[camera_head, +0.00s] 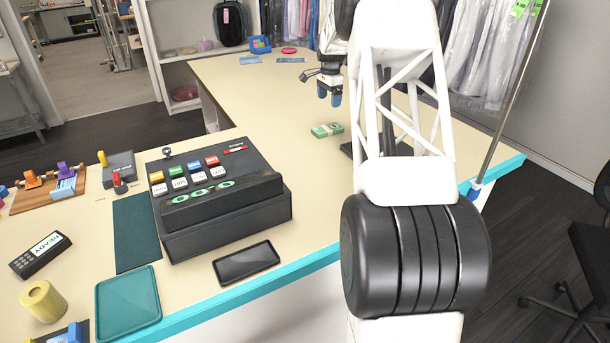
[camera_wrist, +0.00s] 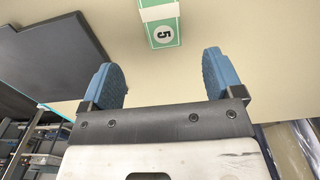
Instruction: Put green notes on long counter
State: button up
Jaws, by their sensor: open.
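The green notes (camera_head: 327,130) are a small banded bundle lying flat on the cream long counter (camera_head: 260,85), left of my arm. My gripper (camera_head: 330,92) has blue fingertips and hangs above the counter, behind the notes in the head view. In the wrist view my gripper (camera_wrist: 165,80) is open, with nothing between the fingers. The notes and the fingers are apart.
A black cash register (camera_head: 220,195) stands on the near counter, with a dark phone-like slab (camera_head: 246,262) and a teal tray (camera_head: 128,303) in front. A dark flat panel (camera_wrist: 45,45) lies beside the notes. Garments (camera_head: 480,50) hang at the back right. The counter left of the notes is clear.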

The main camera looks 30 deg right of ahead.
jog(key=s+a+r+n+t, duration=0.1)
jog(key=s+a+r+n, duration=0.45)
jog(key=s+a, duration=0.8)
jog(key=s+a+r+n, duration=0.3)
jog(key=s+a+r, duration=0.7)
jog(key=a, duration=0.6)
jog(key=s+a+f+n, duration=0.3)
jog(key=s+a, duration=0.2)
jog(key=s, duration=0.6)
jog(key=s+a+f+n+t, duration=0.1)
jog(key=s+a+f+n, duration=0.1)
jog(key=s, duration=0.9)
jog(key=s+a+f+n, duration=0.3)
jog(key=s+a, duration=0.4)
jog(key=s, duration=0.4)
jog(key=shift+s+a+f+n+t, duration=0.3)
jog(key=shift+s+a+f+n, duration=0.05)
jog(key=shift+n, duration=0.3)
